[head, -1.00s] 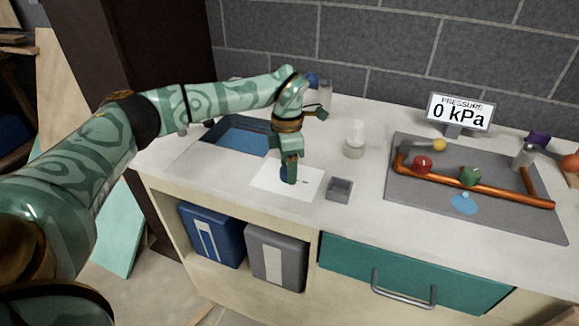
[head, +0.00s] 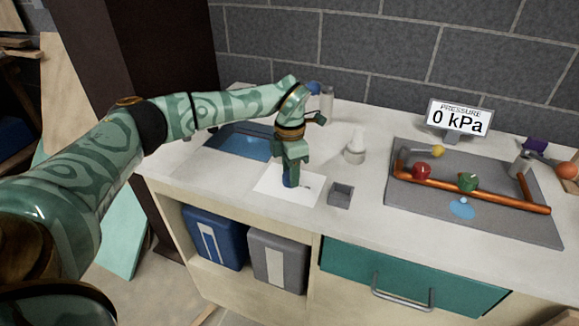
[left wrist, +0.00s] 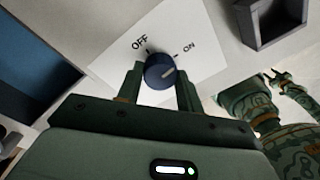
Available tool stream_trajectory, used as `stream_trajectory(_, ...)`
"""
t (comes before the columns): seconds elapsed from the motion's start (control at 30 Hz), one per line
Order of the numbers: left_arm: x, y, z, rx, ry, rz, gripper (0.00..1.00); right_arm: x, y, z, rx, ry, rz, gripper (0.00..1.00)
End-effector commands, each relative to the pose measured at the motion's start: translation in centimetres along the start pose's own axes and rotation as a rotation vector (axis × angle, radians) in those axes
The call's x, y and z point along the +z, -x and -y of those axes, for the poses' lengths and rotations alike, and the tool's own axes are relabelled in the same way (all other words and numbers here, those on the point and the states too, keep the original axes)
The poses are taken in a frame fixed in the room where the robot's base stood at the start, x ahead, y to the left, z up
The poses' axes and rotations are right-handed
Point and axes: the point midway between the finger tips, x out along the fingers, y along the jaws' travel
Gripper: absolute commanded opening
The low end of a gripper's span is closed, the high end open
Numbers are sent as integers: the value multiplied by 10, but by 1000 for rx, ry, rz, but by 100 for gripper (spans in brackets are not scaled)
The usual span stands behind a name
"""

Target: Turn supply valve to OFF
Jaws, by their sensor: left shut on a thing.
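The supply valve is a dark blue knob (left wrist: 160,72) on a white card (left wrist: 205,72) marked OFF and ON. Its pale pointer line faces right and slightly up, nearer the ON mark than the OFF mark. My left gripper (left wrist: 160,80) is shut on the knob, one finger on each side. In the head view the left gripper (head: 291,178) points down over the card (head: 305,192), and the knob (head: 289,182) is mostly hidden. Green patterned parts at the right of the left wrist view look like my right arm; its jaws are unclear.
A small grey open box (head: 340,195) stands just right of the card. A blue basin (head: 240,142) lies behind left, a white bottle (head: 355,148) behind right. Farther right is a grey tray (head: 420,204) with copper pipe (head: 500,202), red and green valves. The display (head: 458,117) reads 0 kPa.

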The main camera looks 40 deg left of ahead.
Motion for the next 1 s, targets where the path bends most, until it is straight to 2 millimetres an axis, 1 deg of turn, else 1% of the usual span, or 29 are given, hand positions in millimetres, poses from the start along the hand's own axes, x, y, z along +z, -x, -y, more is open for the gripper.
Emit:
stream_trajectory(0.03, -1, 6, 1, 1, 33, 4, 14, -3, 10, -1, 2, 0, -7, 36)
stream_trajectory(0.3, -1, 8, 0, 1, 279, 17, 14, -12, 41, -3, 8, 0, -29, 36)
stream_trajectory(1.0, -1, 6, 0, 0, 944, 51, 14, -28, 110, -8, 19, -1, -66, 36)
